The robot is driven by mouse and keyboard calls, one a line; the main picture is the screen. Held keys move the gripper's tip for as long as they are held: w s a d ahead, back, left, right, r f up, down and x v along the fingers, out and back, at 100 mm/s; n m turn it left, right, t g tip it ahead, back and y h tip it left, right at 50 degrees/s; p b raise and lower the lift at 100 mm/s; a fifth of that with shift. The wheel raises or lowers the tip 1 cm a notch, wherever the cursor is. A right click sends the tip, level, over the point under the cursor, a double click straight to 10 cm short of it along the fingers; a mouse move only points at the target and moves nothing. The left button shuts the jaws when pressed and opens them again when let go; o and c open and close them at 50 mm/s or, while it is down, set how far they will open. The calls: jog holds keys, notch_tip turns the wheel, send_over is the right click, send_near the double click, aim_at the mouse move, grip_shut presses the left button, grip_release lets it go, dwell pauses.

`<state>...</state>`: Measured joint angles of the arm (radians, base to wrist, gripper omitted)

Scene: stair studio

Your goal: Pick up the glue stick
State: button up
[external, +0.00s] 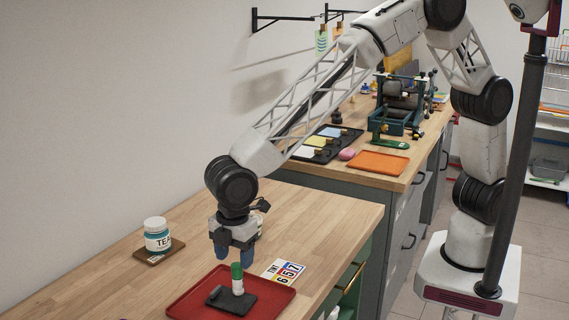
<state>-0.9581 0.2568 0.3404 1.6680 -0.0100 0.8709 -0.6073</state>
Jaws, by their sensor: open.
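The fingertips appear around or just above the level of the green cap. I cannot tell whether the cap is between them or a little in front of them. No contact with the stick is visible.
A white jar with a teal label (157,238) stands on a small brown board at left. A numbered card (285,271) lies right of the tray. A pale item behind my gripper is mostly hidden. The farther counter holds an orange tray (376,163) and a dark tray with colored pads.

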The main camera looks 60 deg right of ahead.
aim_at(237, 275)
jog(key=shift+f, duration=0.4)
jog(key=shift+f, duration=0.1)
jog(key=shift+s+f, duration=0.1)
jog(key=shift+f, duration=2.4)
jog(key=shift+c, duration=0.3)
jog(key=c, duration=1)
jog(key=shift+r, duration=0.1)
